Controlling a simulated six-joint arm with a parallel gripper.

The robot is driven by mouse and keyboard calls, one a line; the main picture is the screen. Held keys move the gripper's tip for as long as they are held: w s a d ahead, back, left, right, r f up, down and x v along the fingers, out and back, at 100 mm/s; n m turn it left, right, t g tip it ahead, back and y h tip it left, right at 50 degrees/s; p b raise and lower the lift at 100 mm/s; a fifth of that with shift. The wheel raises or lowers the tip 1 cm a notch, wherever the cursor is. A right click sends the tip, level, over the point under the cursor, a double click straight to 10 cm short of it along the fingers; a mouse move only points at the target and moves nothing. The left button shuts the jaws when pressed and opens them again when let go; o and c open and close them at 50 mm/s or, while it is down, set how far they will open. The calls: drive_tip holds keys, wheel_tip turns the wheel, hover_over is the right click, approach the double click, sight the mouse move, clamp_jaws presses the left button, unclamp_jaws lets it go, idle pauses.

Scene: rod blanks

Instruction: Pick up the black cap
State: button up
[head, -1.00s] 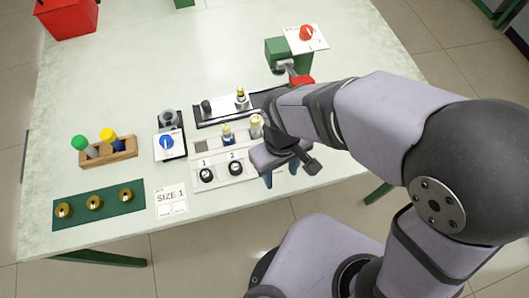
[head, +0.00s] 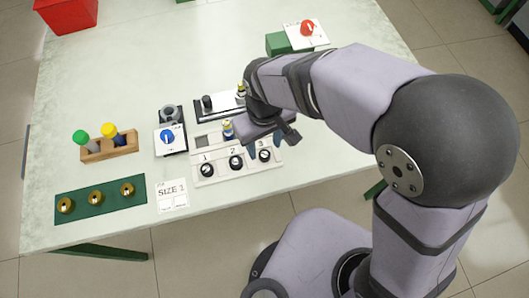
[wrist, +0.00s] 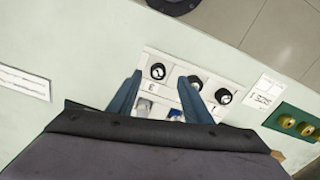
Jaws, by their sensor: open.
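Several black round pieces are in view, and I cannot tell for sure which is the black cap. A dark upright cylinder (head: 207,102) stands on the black-and-white fixture at the middle. Three black round pieces sit in the numbered front row of the white tray (head: 207,180): piece 1 (head: 207,169), piece 2 (head: 236,162) and piece 3 (head: 265,155). They also show in the wrist view, with piece 3 (wrist: 158,71) between the finger lines. My gripper (head: 264,155) is open and empty, over the tray's right side. Its blue fingers (wrist: 160,78) point down towards the row.
A wooden rack (head: 122,151) holds green-topped and yellow-topped rods at left. A blue-knob device (head: 168,137) stands left of the tray. The table's back left is largely clear.

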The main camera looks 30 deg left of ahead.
sight(266, 156)
drive_tip(key=shift+w+d+f+p, duration=0.1)
drive_tip(key=shift+f+p, duration=0.5)
drive_tip(key=shift+f, duration=2)
drive_tip(key=shift+c, duration=0.6)
drive_tip(key=c, duration=1)
